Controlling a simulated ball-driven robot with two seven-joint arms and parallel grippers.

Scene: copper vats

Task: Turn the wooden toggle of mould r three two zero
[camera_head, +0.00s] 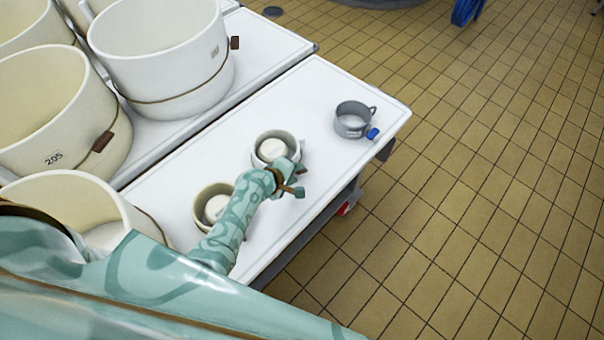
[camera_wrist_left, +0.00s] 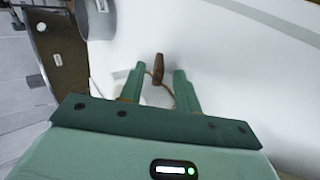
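A brown wooden toggle (camera_wrist_left: 158,68) on a thin cord shows in the left wrist view. It stands between the fingertips of my left gripper (camera_wrist_left: 159,73), with a gap on each side. The fingers are apart and hold nothing. In the head view my left gripper (camera_head: 293,181) is over the white table, close beside a small white mould (camera_head: 297,141) with a pale content. A second small cream mould (camera_head: 202,203) is partly behind my left arm. I cannot read a number r320 on any mould. My right gripper is out of view.
Large cream moulds with cords and brown toggles stand at the left, one marked 205 (camera_head: 52,158). A grey metal cup (camera_head: 352,122) and a small blue item (camera_head: 373,134) are near the far end of the white table (camera_head: 215,160). Tiled floor (camera_head: 450,200) is clear at the right.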

